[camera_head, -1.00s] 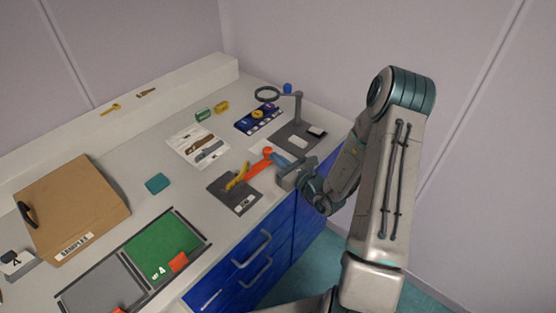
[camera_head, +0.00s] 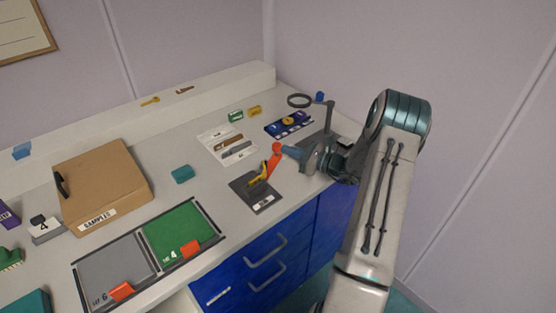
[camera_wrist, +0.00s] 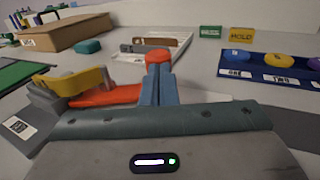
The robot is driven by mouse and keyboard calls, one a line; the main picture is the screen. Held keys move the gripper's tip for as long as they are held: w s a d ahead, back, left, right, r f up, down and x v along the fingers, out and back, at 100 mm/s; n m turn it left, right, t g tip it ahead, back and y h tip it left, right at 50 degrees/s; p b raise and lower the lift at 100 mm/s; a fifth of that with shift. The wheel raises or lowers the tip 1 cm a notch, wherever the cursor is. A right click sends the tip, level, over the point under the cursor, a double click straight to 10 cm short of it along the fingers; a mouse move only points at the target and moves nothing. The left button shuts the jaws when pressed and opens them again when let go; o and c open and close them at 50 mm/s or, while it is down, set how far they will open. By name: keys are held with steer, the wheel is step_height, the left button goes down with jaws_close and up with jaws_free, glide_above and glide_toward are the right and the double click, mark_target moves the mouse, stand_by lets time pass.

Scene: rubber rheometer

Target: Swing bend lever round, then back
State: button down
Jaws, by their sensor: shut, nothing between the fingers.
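The bend lever (camera_head: 273,162) is a red arm with a round red knob, pointing up and slightly right from its dark base plate (camera_head: 262,202) in the head view. A yellow bent piece (camera_head: 260,175) sits at the pivot end; it also shows in the wrist view (camera_wrist: 75,82). My gripper (camera_head: 287,151) is shut and empty, its fingertips right at the knob from the right. In the wrist view the blue-grey fingers (camera_wrist: 158,85) stand in front of the red knob (camera_wrist: 158,57); whether they touch it cannot be told. The fingers hide part of the lever.
A magnifier stand (camera_head: 327,118) and a blue tray (camera_head: 288,124) with round samples lie behind my gripper. A white sheet with strips (camera_head: 228,145) lies behind the fixture. Green and grey mats (camera_head: 183,232) and a cardboard box (camera_head: 102,183) are to the left.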

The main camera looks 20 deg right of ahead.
steer(key=shift+w+a, duration=0.3)
steer(key=shift+w, duration=0.25)
steer(key=v, duration=0.4)
steer(key=b+v, duration=0.1)
steer(key=v, duration=0.4)
steer(key=w+d+b+v, duration=0.1)
steer(key=v, duration=0.4)
steer(key=shift+w+d, duration=0.1)
steer(key=shift+r, duration=0.1)
stand_by(0.7)
